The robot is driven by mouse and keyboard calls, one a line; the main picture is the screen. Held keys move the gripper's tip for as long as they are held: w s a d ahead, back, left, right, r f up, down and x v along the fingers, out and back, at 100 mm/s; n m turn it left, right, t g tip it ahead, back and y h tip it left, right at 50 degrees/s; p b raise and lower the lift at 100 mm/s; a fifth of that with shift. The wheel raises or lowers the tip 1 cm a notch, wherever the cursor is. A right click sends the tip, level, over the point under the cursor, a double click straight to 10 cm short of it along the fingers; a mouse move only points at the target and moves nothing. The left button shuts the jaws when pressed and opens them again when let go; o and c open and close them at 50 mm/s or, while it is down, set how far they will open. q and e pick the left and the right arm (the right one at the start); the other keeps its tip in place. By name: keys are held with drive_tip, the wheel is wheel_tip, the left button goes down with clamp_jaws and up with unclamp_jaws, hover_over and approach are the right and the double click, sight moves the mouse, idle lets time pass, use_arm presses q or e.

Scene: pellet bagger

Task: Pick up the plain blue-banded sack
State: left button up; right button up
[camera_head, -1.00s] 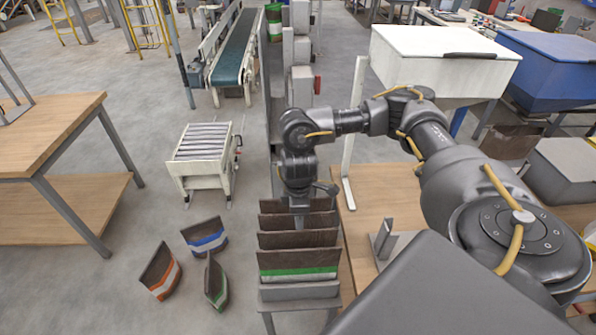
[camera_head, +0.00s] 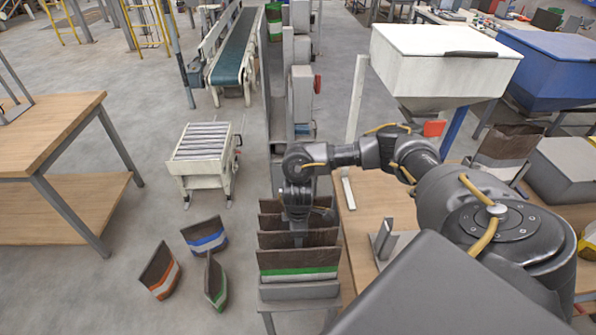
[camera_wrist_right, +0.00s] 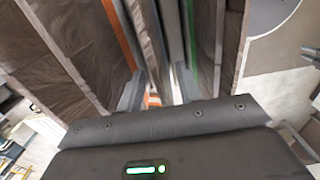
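Several brown sacks stand in a row in a rack (camera_head: 300,291) under my right gripper. The front one is a green-banded sack (camera_head: 300,273); the bands of those behind are hidden. My right gripper (camera_head: 298,238) points down among them. In the right wrist view its two fingers (camera_wrist_right: 158,95) are apart, with brown sack panels around them, one with an orange stripe (camera_wrist_right: 122,38) on the left and one with a green stripe (camera_wrist_right: 193,45) on the right. A blue-banded sack (camera_head: 206,240) lies on the floor to the left. My left gripper is out of view.
An orange-banded sack (camera_head: 160,271) and another green-banded sack (camera_head: 215,285) are on the floor. A roller stand (camera_head: 203,150) stands behind them. A wooden table (camera_head: 45,140) is at left, a white hopper (camera_head: 435,65) at right.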

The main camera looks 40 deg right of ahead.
clamp_jaws()
drive_tip(key=shift+r, duration=0.1)
idle(0.5)
